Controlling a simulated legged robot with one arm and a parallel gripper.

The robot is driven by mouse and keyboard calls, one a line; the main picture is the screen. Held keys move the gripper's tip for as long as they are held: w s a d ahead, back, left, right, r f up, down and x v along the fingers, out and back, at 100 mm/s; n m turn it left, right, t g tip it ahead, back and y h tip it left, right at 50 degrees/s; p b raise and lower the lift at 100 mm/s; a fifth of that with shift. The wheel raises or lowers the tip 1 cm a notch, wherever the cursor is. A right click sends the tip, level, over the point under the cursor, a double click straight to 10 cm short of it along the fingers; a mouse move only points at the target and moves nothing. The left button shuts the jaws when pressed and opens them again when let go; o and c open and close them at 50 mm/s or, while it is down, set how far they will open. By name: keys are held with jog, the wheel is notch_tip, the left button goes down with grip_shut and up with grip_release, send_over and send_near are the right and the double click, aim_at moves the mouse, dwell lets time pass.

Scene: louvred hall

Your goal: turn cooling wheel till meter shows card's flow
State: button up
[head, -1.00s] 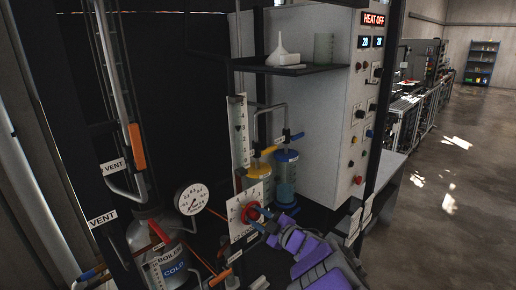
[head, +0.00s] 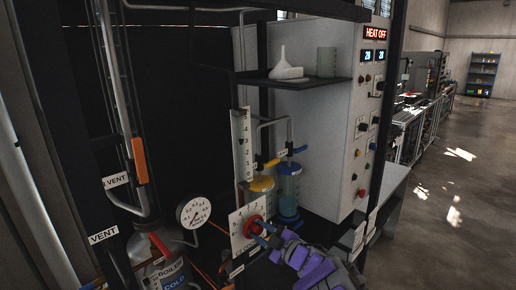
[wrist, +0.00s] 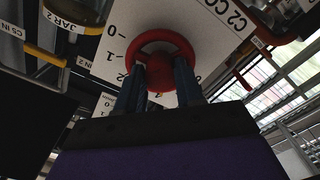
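The red wheel (head: 254,226) sits on a white numbered plate (head: 238,243). The wrist view shows the wheel (wrist: 163,42) close up on its plate (wrist: 215,45), marked "C2 CO…". My gripper (head: 264,236) is at the wheel; in the wrist view its two blue fingers (wrist: 159,80) stand apart on either side of the red hub, tips at the rim. Whether they press on it, I cannot tell. A tall white scale (head: 242,150) with a dark tube stands above the plate; its reading is too small to make out. I cannot pick out a card with a flow value.
Yellow-topped (head: 262,184) and blue-topped (head: 289,180) jars stand behind the wheel. A control panel (head: 365,125) reads "HEAT OFF". A shelf (head: 290,82) overhangs; open floor lies right.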

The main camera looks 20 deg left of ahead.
jog(key=shift+o, duration=0.5)
jog(key=shift+s+a+r, duration=0.1)
jog(key=shift+s+r, duration=0.2)
jog(key=shift+r, duration=0.3)
jog(key=shift+s+d+f+p, duration=0.25)
jog(key=shift+s+f+p, duration=0.1)
jog(key=shift+f, duration=0.15)
jog(key=w+p+v, duration=0.1)
jog(key=v, duration=2.1)
jog(key=shift+d+f, duration=0.2)
jog(key=shift+d, duration=1.25)
jog(key=shift+c, duration=0.3)
